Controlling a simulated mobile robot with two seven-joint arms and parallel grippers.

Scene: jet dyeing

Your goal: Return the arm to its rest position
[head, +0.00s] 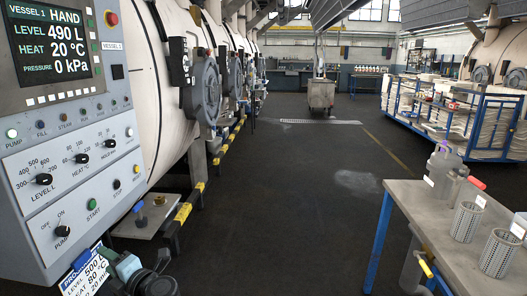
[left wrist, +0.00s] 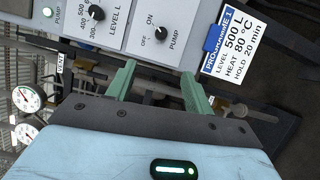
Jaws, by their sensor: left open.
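My left gripper (head: 112,258) is at the lower left of the head view, just below the control panel (head: 25,200). In the left wrist view its two green fingers (left wrist: 160,78) are apart with nothing between them, pointing at the panel's lower edge. The pump knob (head: 62,231) is just above it and also shows in the left wrist view (left wrist: 162,33); the fingers do not appear to touch it. The panel's display (head: 52,45) reads HAND, 490 L, 20 °C, 0 kPa. My right gripper is not in view.
A programme card (head: 87,275) hangs below the panel, close beside the left gripper. Pale round vessels (head: 160,60) line the left side. A table (head: 410,205) with a jug (head: 440,165) and perforated baskets (head: 497,252) stands at the right. The floor between is clear.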

